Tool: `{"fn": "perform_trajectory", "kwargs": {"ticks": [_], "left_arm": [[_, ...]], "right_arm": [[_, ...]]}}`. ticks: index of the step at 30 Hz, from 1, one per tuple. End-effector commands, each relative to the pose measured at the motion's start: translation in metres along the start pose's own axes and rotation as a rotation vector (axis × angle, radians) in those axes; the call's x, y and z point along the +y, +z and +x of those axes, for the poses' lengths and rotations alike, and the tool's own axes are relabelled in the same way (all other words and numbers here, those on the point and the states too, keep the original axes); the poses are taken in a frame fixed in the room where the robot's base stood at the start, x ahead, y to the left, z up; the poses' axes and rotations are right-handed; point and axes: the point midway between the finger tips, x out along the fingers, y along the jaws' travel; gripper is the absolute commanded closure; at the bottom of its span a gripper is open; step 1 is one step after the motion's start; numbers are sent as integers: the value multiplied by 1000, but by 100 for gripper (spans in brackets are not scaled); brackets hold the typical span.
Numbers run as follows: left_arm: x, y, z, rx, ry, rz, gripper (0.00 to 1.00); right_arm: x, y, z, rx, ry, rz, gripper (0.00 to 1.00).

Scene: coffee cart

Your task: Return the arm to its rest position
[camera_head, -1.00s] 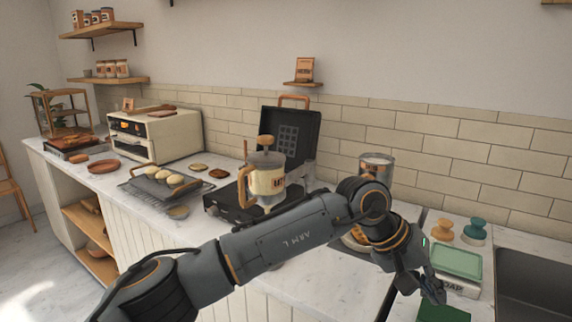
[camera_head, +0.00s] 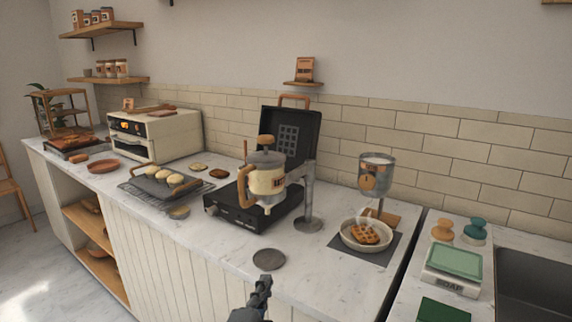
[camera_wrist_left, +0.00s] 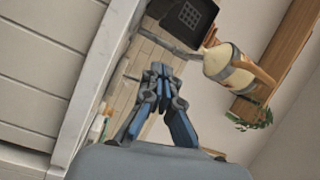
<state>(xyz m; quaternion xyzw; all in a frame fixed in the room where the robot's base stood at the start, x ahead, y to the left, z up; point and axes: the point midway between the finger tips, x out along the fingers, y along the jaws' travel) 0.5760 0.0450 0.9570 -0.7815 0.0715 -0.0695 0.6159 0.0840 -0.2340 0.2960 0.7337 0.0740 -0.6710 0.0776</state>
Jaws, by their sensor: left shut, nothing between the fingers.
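My left gripper (camera_head: 264,281) shows at the bottom middle of the head view, low in front of the counter's front edge. In the left wrist view its fingers (camera_wrist_left: 158,70) meet at the tips with nothing between them. The gripper is shut and empty, apart from all objects. Most of the left arm is out of the head view. My right gripper is not in view.
The counter (camera_head: 215,258) holds a dispenser jug (camera_head: 267,180) on a stand, an open waffle maker (camera_head: 290,135), a bowl with a waffle (camera_head: 365,234), a grey disc (camera_head: 269,259) and a toaster oven (camera_head: 157,137). A sink (camera_head: 530,285) is at right.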

Motion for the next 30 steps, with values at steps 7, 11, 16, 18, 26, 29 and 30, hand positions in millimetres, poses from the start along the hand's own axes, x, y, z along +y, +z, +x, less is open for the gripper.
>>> {"fn": "perform_trajectory", "kwargs": {"ticks": [7,11,16,18,26,29,30], "left_arm": [[119,104,-111,-406,411,-570,100],[157,129,-176,-606,555,-780,100],[184,143,-244,-812,674,-949,100],[190,146,-268,-885,710,-1001,100],[205,149,-341,-1123,814,-1134,100],[227,154,-332,-1123,820,-1128,100],[235,156,-330,-1125,823,-1126,100]], "right_arm": [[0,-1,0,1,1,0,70],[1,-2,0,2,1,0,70],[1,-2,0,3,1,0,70],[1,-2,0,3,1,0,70],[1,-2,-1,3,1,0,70],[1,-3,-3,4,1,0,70],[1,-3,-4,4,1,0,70]]}}
